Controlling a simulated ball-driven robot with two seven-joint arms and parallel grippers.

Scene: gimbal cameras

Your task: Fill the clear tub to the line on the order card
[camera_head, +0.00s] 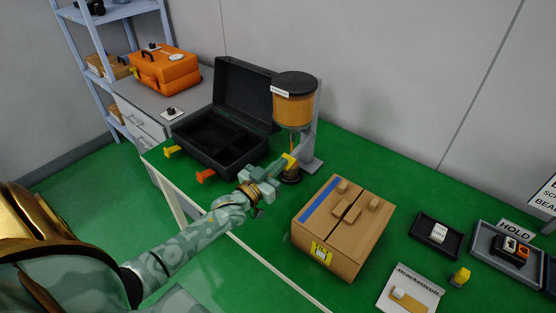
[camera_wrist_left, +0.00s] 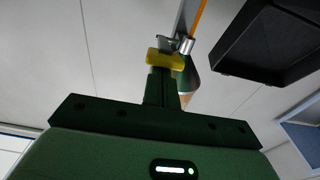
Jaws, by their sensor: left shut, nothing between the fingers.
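A dispenser (camera_head: 295,102) with a black lid and amber contents stands at the back of the green table. A yellow piece (camera_head: 289,160) shows below it, beside its spout. My left gripper (camera_head: 276,173) is shut and empty, its tips close to this piece. In the left wrist view the shut fingers (camera_wrist_left: 163,88) point at the yellow piece (camera_wrist_left: 165,60); I cannot tell whether they touch it. A thin orange strip (camera_wrist_left: 199,18) shows there; I cannot tell whether it is flowing. I cannot make out the clear tub or a fill line. My right gripper is out of view.
An open black case (camera_head: 212,140) stands left of the dispenser. A cardboard box (camera_head: 335,245) stands in front and to the right. A printed card (camera_head: 424,290), a small dark tray (camera_head: 422,240) and a HOLD tray (camera_head: 486,250) lie further right.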

